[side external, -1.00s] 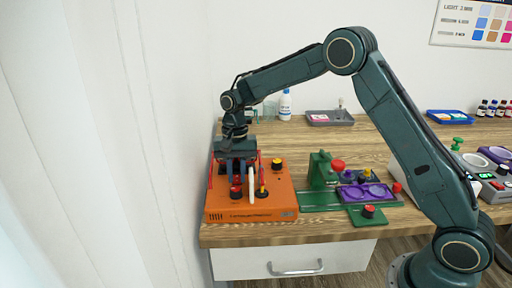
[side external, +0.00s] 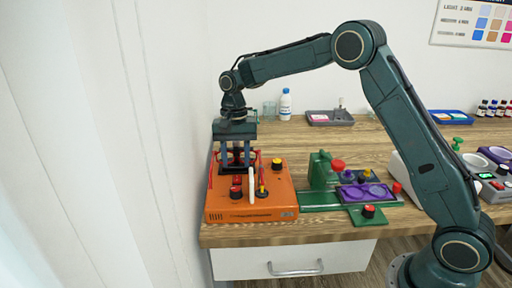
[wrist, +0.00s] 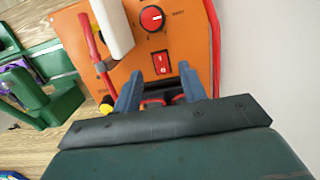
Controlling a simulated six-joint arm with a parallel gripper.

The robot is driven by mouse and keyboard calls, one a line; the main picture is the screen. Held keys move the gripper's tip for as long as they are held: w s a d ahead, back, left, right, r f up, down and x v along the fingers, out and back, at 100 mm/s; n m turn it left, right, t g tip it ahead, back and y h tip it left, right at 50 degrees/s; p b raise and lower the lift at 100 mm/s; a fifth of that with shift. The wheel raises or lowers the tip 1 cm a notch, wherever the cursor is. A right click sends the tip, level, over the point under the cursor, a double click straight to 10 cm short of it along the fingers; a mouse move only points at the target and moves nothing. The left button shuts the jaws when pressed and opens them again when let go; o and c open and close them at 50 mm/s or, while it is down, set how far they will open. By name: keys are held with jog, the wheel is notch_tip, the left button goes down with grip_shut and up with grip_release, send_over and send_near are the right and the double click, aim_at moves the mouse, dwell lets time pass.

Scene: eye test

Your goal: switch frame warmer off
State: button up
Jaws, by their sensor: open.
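The frame warmer is an orange box (side external: 275,205) at the left end of the wooden table; its orange top (wrist: 125,70) fills the middle of the wrist view. A red rocker switch (wrist: 161,63) with white marks sits on it, near a red-and-black dial (wrist: 152,18). I cannot tell which end of the rocker is pressed. My gripper (side external: 237,168) points down above the box, fingers apart. In the wrist view my gripper (wrist: 160,80) has a blue-grey finger on either side of the rocker's line, with nothing held.
A white upright piece (wrist: 112,25) and a red bar (wrist: 90,40) stand beside the dial. A yellow-topped knob (side external: 277,164) is on the box. A green press (side external: 322,170) and purple tray (side external: 350,194) stand to the right. A wall is close on the left.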

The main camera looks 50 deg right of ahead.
aim_at(237, 177)
notch_tip(237, 177, up, 9)
jog(key=shift+w+d, duration=0.4)
dwell(0.4)
jog(key=shift+r, duration=0.1)
jog(key=s+a+r+n+t, duration=0.1)
jog(key=s+r+n+t, duration=0.1)
jog(key=s+r, duration=0.45)
jog(key=s+a+r+n+t, duration=0.1)
jog(key=s+r+n, duration=0.15)
jog(key=s, duration=0.75)
jog(key=s+d+f+n+t, duration=0.1)
jog(key=s+f+n, duration=0.1)
jog(key=s, duration=0.7)
jog(key=s+d+f+n+t+h, duration=0.1)
jog(key=s+d+f+n+t, duration=0.1)
jog(key=s, duration=0.7)
jog(key=shift+s+d+f+t, duration=0.15)
jog(key=shift+d+f+t, duration=0.15)
jog(key=shift+f, duration=0.45)
